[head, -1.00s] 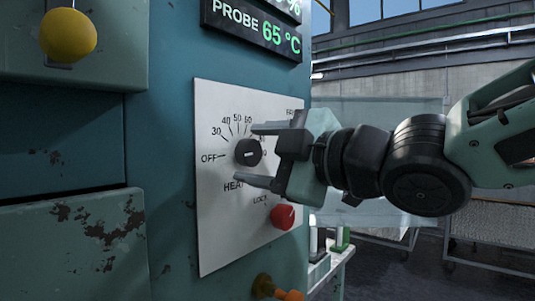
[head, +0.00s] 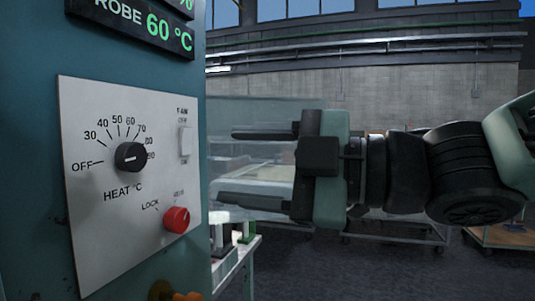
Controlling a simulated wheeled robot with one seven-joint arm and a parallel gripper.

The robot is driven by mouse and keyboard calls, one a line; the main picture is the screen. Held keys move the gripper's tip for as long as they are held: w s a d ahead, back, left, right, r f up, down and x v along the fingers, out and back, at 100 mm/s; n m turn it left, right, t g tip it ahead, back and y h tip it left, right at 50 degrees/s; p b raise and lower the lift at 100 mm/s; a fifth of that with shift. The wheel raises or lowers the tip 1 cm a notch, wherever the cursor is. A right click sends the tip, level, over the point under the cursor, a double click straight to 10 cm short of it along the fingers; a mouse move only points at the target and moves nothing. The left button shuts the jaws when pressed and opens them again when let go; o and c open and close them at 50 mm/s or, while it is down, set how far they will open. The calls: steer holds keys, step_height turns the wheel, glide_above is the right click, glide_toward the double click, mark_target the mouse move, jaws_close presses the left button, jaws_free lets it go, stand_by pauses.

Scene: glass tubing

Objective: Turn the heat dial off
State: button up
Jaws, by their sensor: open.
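The heat dial (head: 131,156) is a black round knob on a white panel (head: 95,235) at the left of the head view. Its short white mark lies nearly level, in line with the OFF label at its left; which end is the pointer is too small to tell for sure. Numbers from 30 upward curve over the knob. My gripper (head: 235,167) is open and empty, with its two grey fingers pointing left. In the picture it is well to the right of the dial, past the panel's right edge, and does not touch the dial.
A white fan switch (head: 185,141) and a red lock knob (head: 176,220) sit on the same panel. A display (head: 150,28) above reads 60 °C. An orange fitting (head: 185,296) sticks out below. A bench and carts stand behind at the right.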

steer(key=shift+p+v, duration=0.8)
steer(key=shift+v, duration=0.2)
steer(key=w+d+f+m+t+h+p, duration=0.1)
steer(key=w+d+f+m+h+p, duration=0.15)
steer(key=f+m+h, duration=0.3)
steer(key=w+d+f+m+h+p, duration=0.25)
steer(key=f+m+h+p, duration=0.2)
steer(key=m, duration=0.25)
steer(key=s+d+f+m+g+h+p, duration=0.1)
steer(key=s+d+f+m+g+h, duration=0.2)
steer(key=s, duration=0.4)
steer(key=s+d+f+m+g+h+p, duration=0.1)
steer(key=s+d+f+m+g+h, duration=0.2)
steer(key=s+f+g, duration=0.2)
steer(key=s, duration=0.3)
steer(key=shift+s+d+p, duration=0.15)
steer(key=shift+d+p, duration=0.2)
steer(key=shift+d, duration=0.05)
steer(key=shift+r, duration=0.1)
